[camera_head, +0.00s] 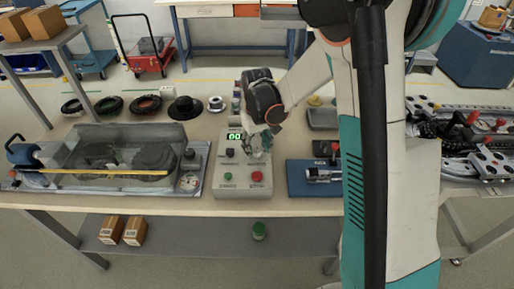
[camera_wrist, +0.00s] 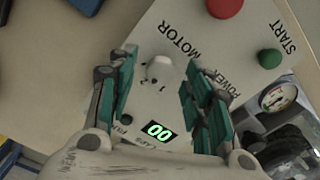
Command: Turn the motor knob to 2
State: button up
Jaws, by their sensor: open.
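The grey control box (camera_head: 228,186) stands on the bench in the head view. The motor knob (camera_wrist: 159,69), a pale round knob, shows beside the MOTOR lettering in the wrist view. My gripper (camera_wrist: 160,64) is open, with a teal finger on each side of this knob. I cannot tell whether the fingers touch it. In the head view my gripper (camera_head: 257,144) is over the box's right side and hides most of this knob. The green display (camera_wrist: 158,132) reads 00; it also shows in the head view (camera_head: 235,136).
A green START button (camera_wrist: 269,58) and a red button (camera_wrist: 225,5) sit on the same panel. The power knob (camera_head: 230,153) is on the panel's left.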

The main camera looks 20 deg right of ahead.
aim_at(258, 151)
notch_tip(258, 151, up, 11)
jog(key=shift+r, duration=0.15)
dwell(0.4)
jog(key=shift+r, duration=0.1)
jog(key=s+r+t, duration=0.4)
jog(key=s+r, duration=0.4)
jog(key=s, duration=0.4)
jog(key=s+m+t, duration=0.1)
jog(key=s+t, duration=0.2)
jog(key=s, duration=0.8)
jog(key=shift+f+m, duration=0.25)
jog(key=shift+m, duration=0.15)
dwell(0.8)
